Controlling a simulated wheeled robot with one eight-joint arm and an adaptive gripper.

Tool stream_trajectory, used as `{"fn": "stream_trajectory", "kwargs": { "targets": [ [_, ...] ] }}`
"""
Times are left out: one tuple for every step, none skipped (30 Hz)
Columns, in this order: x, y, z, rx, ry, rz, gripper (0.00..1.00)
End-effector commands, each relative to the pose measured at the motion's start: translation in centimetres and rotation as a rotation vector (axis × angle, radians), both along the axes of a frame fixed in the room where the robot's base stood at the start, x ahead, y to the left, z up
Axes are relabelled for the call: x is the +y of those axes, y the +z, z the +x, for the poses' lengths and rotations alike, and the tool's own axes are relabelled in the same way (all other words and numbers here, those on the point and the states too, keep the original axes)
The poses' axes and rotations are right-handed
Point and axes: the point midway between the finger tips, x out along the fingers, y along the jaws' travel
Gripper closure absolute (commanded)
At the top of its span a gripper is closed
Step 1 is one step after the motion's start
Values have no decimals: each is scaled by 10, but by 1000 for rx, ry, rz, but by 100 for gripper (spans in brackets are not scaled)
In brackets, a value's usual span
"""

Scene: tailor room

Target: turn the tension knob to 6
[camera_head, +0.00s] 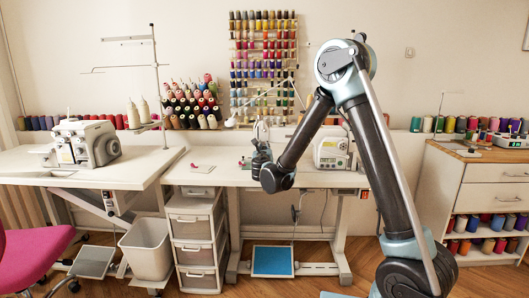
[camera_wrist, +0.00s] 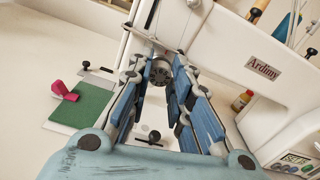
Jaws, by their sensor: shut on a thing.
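The tension knob (camera_wrist: 160,71) is a small dark round part on the front of the white sewing machine (camera_wrist: 236,50), in the upper middle of the wrist view. My gripper (camera_wrist: 160,78) is shut on the knob, with blue-padded fingers on its left and right sides. Any numbers on the knob are too small to read. In the head view my gripper (camera_head: 261,152) reaches to the left end of the sewing machine (camera_head: 332,150) on the middle table and hides the knob there.
A green pad (camera_wrist: 91,105) with a pink piece (camera_wrist: 65,91) on it lies left of the gripper. A small brown bottle (camera_wrist: 242,100) stands under the machine's arm. Thread spools (camera_head: 264,60) hang on the wall behind. Another machine (camera_head: 85,143) stands on the left table.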

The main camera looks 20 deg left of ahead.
Motion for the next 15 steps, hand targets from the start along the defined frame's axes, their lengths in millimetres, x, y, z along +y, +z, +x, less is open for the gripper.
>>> {"fn": "stream_trajectory", "kwargs": {
  "targets": [
    [0,0,0,1,0,3,100],
    [0,0,0,2,0,9,100],
    [0,0,0,5,0,20,100],
    [0,0,0,8,1,34,100],
    [0,0,0,13,1,51,100],
    [0,0,0,19,1,78,100],
    [0,0,0,24,1,98,100],
    [0,0,0,29,1,120,100],
    [0,0,0,36,1,148,100],
    [0,0,0,41,1,168,100],
    [0,0,0,45,1,185,100],
    [0,0,0,50,1,207,100],
    [0,0,0,53,1,220,100],
    [0,0,0,56,1,231,100],
    [0,0,0,58,1,242,100]
  ]
}}
